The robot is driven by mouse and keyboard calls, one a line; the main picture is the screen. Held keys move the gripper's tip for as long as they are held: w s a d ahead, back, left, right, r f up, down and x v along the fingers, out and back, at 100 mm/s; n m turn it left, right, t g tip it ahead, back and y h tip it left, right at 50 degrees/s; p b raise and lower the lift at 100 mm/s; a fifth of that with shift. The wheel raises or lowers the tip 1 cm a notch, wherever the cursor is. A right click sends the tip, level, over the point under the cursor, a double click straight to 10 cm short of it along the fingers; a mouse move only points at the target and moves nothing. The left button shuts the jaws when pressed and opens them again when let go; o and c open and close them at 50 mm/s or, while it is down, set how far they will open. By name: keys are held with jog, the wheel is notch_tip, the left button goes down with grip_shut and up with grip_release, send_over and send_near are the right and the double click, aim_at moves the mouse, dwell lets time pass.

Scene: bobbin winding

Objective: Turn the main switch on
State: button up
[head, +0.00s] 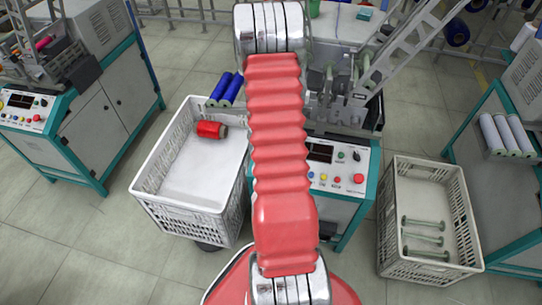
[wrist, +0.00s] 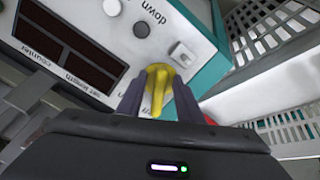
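The main switch looks to be the yellow knob (wrist: 158,82) on the white control panel (wrist: 95,28) in the wrist view. My gripper (wrist: 158,98) is right at it, with one dark finger on each side of the knob. I cannot tell whether the fingers press on it or stand a little apart. In the head view my red arm covers the left part of the middle machine's panel (head: 340,168), and both the yellow knob and my gripper are hidden there.
A white crate (head: 143,187) with a red bobbin (head: 211,130) stands left of the middle machine. Another crate (head: 387,215) with several empty spools (head: 424,239) stands to the right. The wrist view shows a white square switch (wrist: 182,54) and round buttons close by.

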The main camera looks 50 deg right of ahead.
grip_shut()
jog(key=shift+a, duration=0.1)
jog(key=shift+m, duration=0.5)
jog(key=m, duration=0.5)
jog(key=shift+m, duration=0.3)
jog(key=m, duration=0.5)
jog(key=shift+m, duration=0.3)
dwell(0.3)
grip_release()
jog(key=shift+w, duration=0.1)
